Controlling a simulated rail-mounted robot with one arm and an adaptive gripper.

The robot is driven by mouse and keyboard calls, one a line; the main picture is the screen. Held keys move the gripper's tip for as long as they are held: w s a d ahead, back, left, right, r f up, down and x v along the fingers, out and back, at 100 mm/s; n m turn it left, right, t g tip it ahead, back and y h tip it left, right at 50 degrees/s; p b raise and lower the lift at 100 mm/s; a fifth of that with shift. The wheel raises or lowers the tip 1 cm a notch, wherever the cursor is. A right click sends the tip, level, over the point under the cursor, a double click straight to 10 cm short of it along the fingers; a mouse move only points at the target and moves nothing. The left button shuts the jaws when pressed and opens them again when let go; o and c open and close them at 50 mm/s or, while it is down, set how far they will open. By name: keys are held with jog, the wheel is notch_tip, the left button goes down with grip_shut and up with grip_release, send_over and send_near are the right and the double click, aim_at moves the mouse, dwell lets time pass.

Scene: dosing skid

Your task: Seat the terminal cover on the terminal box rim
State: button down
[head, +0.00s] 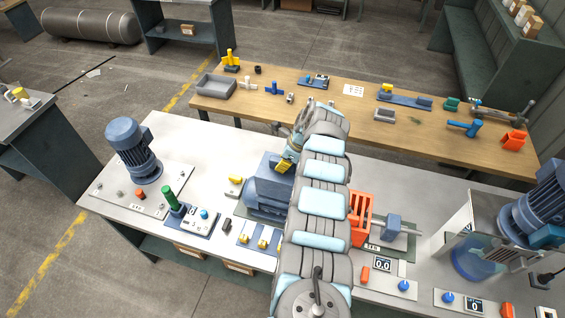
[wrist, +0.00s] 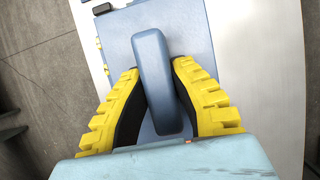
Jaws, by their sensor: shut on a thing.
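My gripper (wrist: 160,95) has yellow fingers with black pads, shut on a blue-grey rounded block, which I take to be the terminal cover (wrist: 154,65). A flat blue surface (wrist: 117,45) lies below it; I cannot tell whether it touches the block. In the head view my gripper (head: 286,164) shows as a yellow patch at the far end of my arm, beside and above the blue motor (head: 265,197). My arm covers the motor's right side. The terminal box rim cannot be made out, and the held cover is hidden in the head view.
A tall blue motor (head: 134,150) stands on a plate at the bench's left. An orange rack (head: 361,215) stands right of my arm. A wooden bench (head: 330,100) is behind.

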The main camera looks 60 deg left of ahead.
jog(key=shift+f+b, duration=0.35)
jog(key=shift+f, duration=0.25)
jog(key=c, duration=1)
grip_release()
jog(key=v, duration=1.2)
jog(key=shift+a, duration=0.1)
